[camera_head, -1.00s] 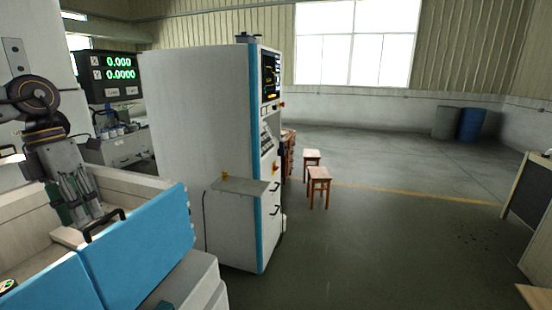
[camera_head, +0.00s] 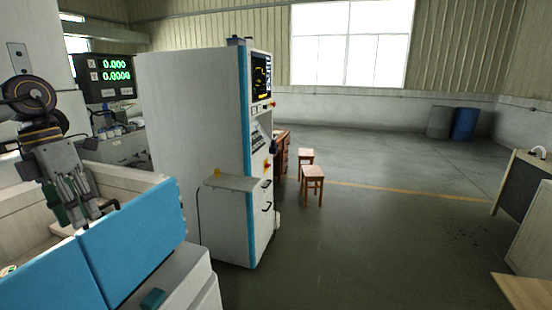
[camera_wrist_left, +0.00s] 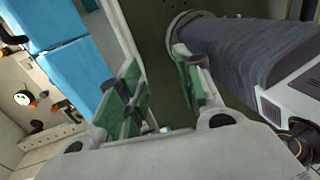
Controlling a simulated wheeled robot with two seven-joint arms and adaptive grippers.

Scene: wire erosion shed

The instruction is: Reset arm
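My left arm comes in at the left edge of the head view. The blue panels (camera_wrist_left: 70,65) lie to the left of the fingers there. My right arm and gripper are not in view.
A tall white control cabinet (camera_head: 195,130) with a small side shelf (camera_head: 233,182) stands right of the tank. Wooden stools (camera_head: 313,175) stand beyond it. Blue and grey drums (camera_head: 464,123) are at the back wall. A dark board (camera_head: 522,185) stands at right. Open floor lies between.

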